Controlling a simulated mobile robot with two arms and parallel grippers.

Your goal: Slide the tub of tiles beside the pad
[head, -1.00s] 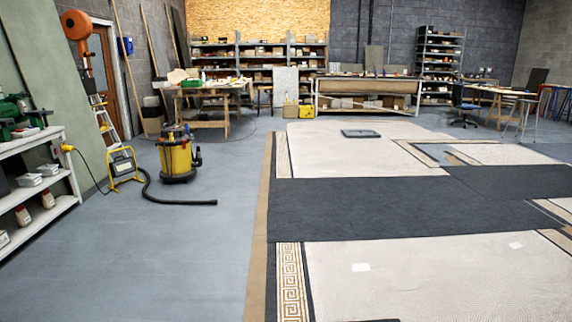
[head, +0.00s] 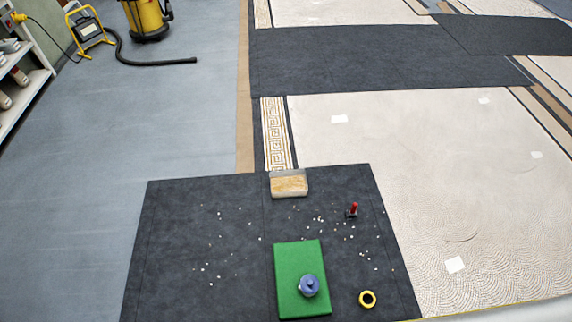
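A green pad (head: 291,258) lies flat on a dark mat (head: 190,250) in the lower middle of the head view. A small round blue thing (head: 309,285) stands on the pad's right half; I cannot tell whether it is the tub of tiles, as its contents do not show. Neither of my grippers is in view.
A tan block (head: 289,185) with a grey top edge lies at the mat's far edge. A red-handled tool (head: 352,210) stands right of the mat's middle. Small pale chips are scattered about. A black hose (head: 150,62) lies on the grey floor.

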